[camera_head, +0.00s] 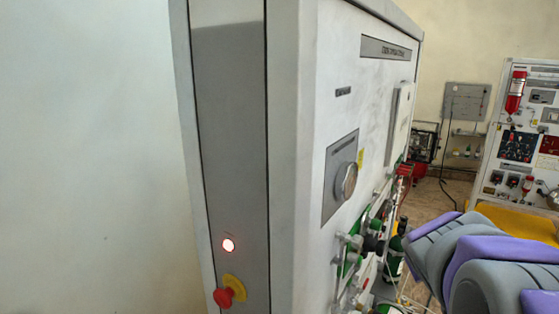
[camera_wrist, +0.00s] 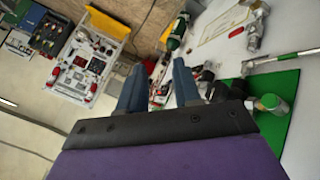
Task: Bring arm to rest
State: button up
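My gripper (camera_wrist: 158,64) shows in the wrist view as two blue-grey fingers standing apart. It is open, and nothing shows between the fingers. In that view the panel's fittings lie just beyond and to the right of the fingers; whether anything touches cannot be told. In the head view my grey and purple arm fills the lower right corner, beside the face of the tall oxygen trainer cabinet (camera_head: 320,180). The fingers cannot be made out in the head view.
The cabinet's near side carries a lit button (camera_head: 228,245) and a red emergency knob (camera_head: 223,298). Its face has a round gauge (camera_head: 346,181), and a green panel (camera_wrist: 278,120) with protruding valves. Another equipment board (camera_head: 525,130) stands at the far right. Pale wall fills the left.

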jog(key=s+a+f+g+y+b, duration=0.1)
jog(key=s+a+f, duration=0.4)
jog(key=s, duration=0.5)
jog(key=s+a+f+g+y+b, duration=0.1)
jog(key=s+a+f+g, duration=0.4)
jog(key=s, duration=0.6)
jog(key=s+a+f+m+g+y+b, duration=0.1)
jog(key=s+a+f+g+y+b, duration=0.1)
jog(key=s+a+f, duration=0.4)
jog(key=s+a+y, duration=0.1)
jog(key=s+a, duration=0.2)
jog(key=s, duration=0.2)
jog(key=shift+s+g+y, duration=0.15)
jog(key=shift+g+y, duration=0.15)
jog(key=shift+g, duration=0.1)
